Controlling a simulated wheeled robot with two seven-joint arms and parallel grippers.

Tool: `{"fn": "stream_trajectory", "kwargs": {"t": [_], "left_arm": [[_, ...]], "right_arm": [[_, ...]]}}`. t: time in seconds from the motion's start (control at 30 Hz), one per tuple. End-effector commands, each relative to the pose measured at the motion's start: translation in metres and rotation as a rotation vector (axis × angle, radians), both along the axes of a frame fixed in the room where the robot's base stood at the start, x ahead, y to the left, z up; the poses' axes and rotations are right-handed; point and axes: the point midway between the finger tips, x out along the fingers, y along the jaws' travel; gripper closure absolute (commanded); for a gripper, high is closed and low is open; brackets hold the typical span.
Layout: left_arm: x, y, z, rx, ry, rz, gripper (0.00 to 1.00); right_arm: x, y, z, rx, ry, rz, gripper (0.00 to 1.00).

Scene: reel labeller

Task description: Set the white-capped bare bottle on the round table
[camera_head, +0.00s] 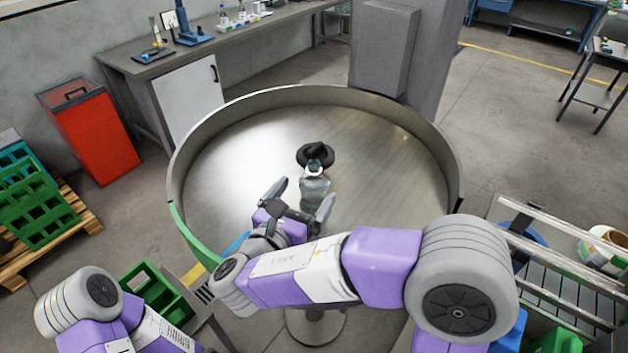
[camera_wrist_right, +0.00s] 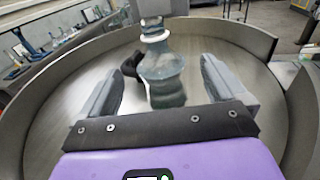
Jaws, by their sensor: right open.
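The clear, unlabelled bottle (camera_head: 315,188) with a pale cap stands upright on the round table (camera_head: 230,160), near its middle. In the right wrist view the bottle (camera_wrist_right: 163,78) is between the two fingers, with gaps on both sides. My right gripper (camera_head: 301,197) is open around it, reaching in low over the near rim; the bottle's foot is partly hidden by the gripper. My left arm shows at the lower left, but its gripper is out of view.
A black knob-like hub (camera_head: 317,154) sits just behind the bottle. A raised metal rim (camera_head: 450,165) rings the table, and a grey column (camera_head: 385,50) stands behind it. A slatted conveyor (camera_head: 560,265) is at the right.

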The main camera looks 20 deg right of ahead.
Motion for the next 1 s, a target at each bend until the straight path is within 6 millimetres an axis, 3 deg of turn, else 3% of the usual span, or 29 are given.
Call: {"fn": "stream_trajectory", "kwargs": {"t": [0.1, 0.33, 1.0], "left_arm": [[0.000, 0.000, -0.001, 0.000, 0.000, 0.000, 0.02], [0.000, 0.000, -0.001, 0.000, 0.000, 0.000, 0.02], [0.000, 0.000, -0.001, 0.000, 0.000, 0.000, 0.02]], "right_arm": [[-0.019, 0.017, 0.001, -0.002, 0.000, 0.005, 0.03], [-0.039, 0.034, 0.002, -0.001, 0.001, 0.000, 0.03], [-0.042, 0.036, 0.003, -0.001, 0.001, -0.001, 0.03]]}}
